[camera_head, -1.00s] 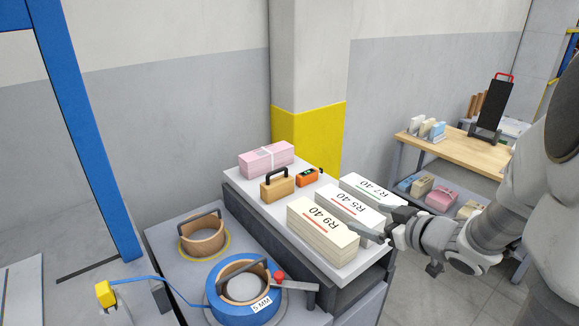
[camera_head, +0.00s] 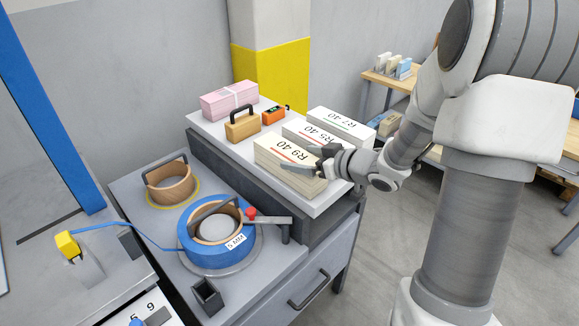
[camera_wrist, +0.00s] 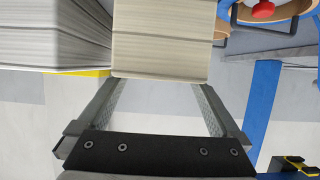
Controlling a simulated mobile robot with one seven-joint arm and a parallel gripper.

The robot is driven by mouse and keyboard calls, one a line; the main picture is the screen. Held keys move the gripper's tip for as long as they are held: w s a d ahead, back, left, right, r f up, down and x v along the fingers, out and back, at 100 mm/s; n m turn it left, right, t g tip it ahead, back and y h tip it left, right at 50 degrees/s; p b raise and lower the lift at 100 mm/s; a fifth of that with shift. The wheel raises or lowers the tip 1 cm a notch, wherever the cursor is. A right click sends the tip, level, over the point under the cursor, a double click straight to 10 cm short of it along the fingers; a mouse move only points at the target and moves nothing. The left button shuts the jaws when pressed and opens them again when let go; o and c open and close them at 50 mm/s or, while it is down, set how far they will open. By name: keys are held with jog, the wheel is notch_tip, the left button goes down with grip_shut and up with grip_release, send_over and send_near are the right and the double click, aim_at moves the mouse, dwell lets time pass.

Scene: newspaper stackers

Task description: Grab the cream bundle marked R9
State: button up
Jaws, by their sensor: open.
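The cream bundle marked R9 (camera_head: 290,153) lies on the light top of the raised cabinet, its label "R9 40" with a red line facing up. My gripper (camera_head: 300,157) is open at the bundle's right-hand end, with one finger over its near side and the other by the R5 side. In the wrist view, a cream bundle's layered end (camera_wrist: 162,40) fills the top middle. The open fingers (camera_wrist: 158,86) reach up to its lower edge, where their tips are hidden. I cannot tell whether they straddle it or touch it.
The bundle marked R5 (camera_head: 312,131) lies close beside R9, and the one marked R7 (camera_head: 342,123) lies beyond. A pink bundle (camera_head: 229,101), a handled wooden block (camera_head: 243,126) and an orange device (camera_head: 274,115) sit behind. A blue strap reel (camera_head: 217,240) stands lower left.

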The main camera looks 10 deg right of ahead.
aim_at(294, 154)
jog(key=shift+b+x, duration=0.85)
jog(key=shift+x, duration=1.85)
jog(key=shift+d+r, duration=0.1)
grip_shut()
jog(key=shift+w+r, duration=0.1)
jog(key=shift+r, duration=0.05)
